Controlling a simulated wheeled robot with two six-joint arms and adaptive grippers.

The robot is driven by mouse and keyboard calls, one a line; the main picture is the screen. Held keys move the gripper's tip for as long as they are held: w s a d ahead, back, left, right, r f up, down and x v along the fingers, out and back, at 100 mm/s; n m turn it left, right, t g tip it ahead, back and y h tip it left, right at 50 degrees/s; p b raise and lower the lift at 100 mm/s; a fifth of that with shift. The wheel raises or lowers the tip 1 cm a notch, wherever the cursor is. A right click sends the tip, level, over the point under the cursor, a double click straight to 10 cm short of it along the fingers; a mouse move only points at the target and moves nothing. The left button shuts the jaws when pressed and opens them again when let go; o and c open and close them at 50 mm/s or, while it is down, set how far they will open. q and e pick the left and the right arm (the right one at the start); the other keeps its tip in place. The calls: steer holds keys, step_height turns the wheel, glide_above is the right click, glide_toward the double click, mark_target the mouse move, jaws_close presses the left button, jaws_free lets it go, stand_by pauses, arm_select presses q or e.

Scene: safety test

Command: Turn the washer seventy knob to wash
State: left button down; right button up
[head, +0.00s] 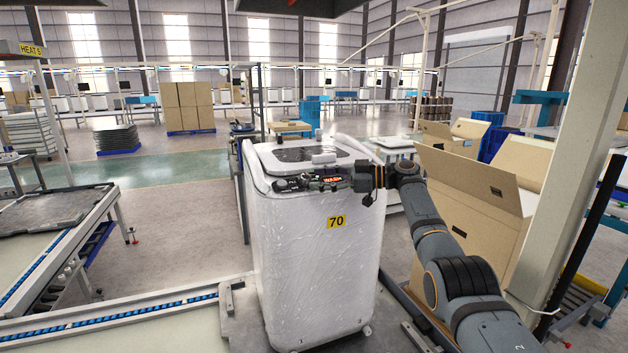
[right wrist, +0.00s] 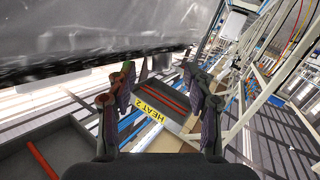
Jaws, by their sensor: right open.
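The washer (head: 312,270) is a white, plastic-wrapped machine with a yellow label reading 70 on its front. A dark control panel (head: 289,185) runs along its top front edge, with red lit text (head: 332,179) that seems to read WASH. I cannot make out the knob clearly; my gripper covers part of the panel. My right gripper (head: 318,184) reaches in from the right, at the panel. In the right wrist view the right gripper (right wrist: 161,105) is open, with nothing visible between its fingers. My left gripper is not in view.
A large open cardboard box (head: 478,205) stands right of the washer, beside a pale pillar (head: 578,150). Roller conveyors (head: 60,245) lie at the left. In the right wrist view, a grey wrapped surface (right wrist: 60,40) fills the upper left, and a yellow HEAT 2 sign (right wrist: 148,103) shows.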

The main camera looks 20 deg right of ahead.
steer(key=v, duration=0.9)
steer(key=shift+s+d, duration=0.2)
steer(key=shift+d, duration=0.05)
steer(key=shift+f, duration=0.1)
